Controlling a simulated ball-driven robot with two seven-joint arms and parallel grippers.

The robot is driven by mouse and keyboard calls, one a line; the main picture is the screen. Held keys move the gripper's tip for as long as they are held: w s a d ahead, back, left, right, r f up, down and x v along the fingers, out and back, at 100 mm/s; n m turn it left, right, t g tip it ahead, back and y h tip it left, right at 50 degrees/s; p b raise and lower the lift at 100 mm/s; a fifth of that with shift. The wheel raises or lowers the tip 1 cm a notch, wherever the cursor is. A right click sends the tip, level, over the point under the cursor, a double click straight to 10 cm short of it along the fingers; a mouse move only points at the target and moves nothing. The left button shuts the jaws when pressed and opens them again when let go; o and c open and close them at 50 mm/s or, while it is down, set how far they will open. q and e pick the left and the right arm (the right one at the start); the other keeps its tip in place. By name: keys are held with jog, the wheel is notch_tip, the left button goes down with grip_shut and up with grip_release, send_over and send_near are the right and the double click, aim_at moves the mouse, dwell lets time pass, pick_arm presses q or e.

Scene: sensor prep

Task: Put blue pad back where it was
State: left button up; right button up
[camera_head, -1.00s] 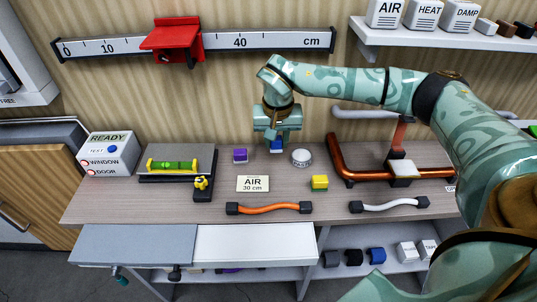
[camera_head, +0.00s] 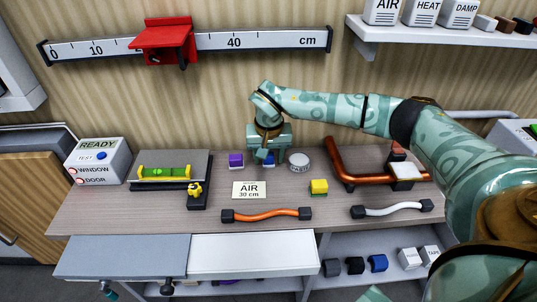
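The blue pad (camera_head: 268,160) is a small blue block at the back of the wooden bench, right of a purple block (camera_head: 236,160) and left of a white round tin (camera_head: 299,162). My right gripper (camera_head: 268,157) points down over it, its fingers low around the pad and partly covering it. Whether the fingers are closed on the pad, and whether the pad touches the bench, I cannot tell.
A copper pipe (camera_head: 340,165) stands to the right. The wall ruler (camera_head: 260,41) carries a red slider (camera_head: 163,40).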

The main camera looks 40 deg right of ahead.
notch_tip(320, 180, up, 12)
jog(key=s+p, duration=0.1)
jog(key=p, duration=0.3)
jog(key=shift+s+a+r, duration=0.15)
jog(key=shift+s+a, duration=0.15)
jog(key=shift+a, duration=0.15)
